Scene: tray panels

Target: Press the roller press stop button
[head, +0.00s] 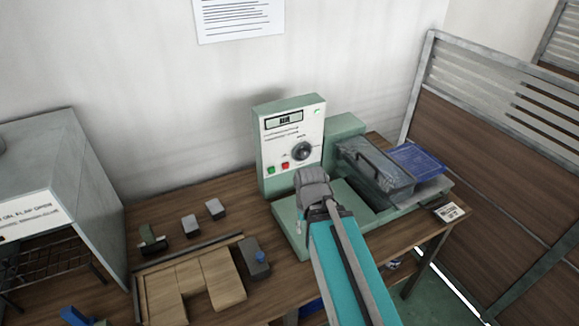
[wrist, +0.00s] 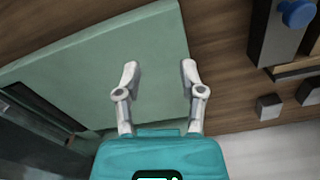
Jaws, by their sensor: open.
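The roller press (head: 350,130) is a pale green machine on the wooden bench. Its upright light panel (head: 290,130) has a small display, a black dial, a green button (head: 271,170) and a red button (head: 285,166). The red button sits right of the green one, left of and below the dial. My gripper (wrist: 160,75) is open and empty in the wrist view, above the press's flat green base plate (wrist: 80,65). In the head view my arm's grey end is just in front of the panel, below the dial; the fingers cannot be made out there. The buttons are not visible in the wrist view.
A grey see-through bin (head: 375,170) and a blue tray (head: 418,160) are on the press's right side. A grey cabinet (head: 60,190) stands far left, a partition right.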

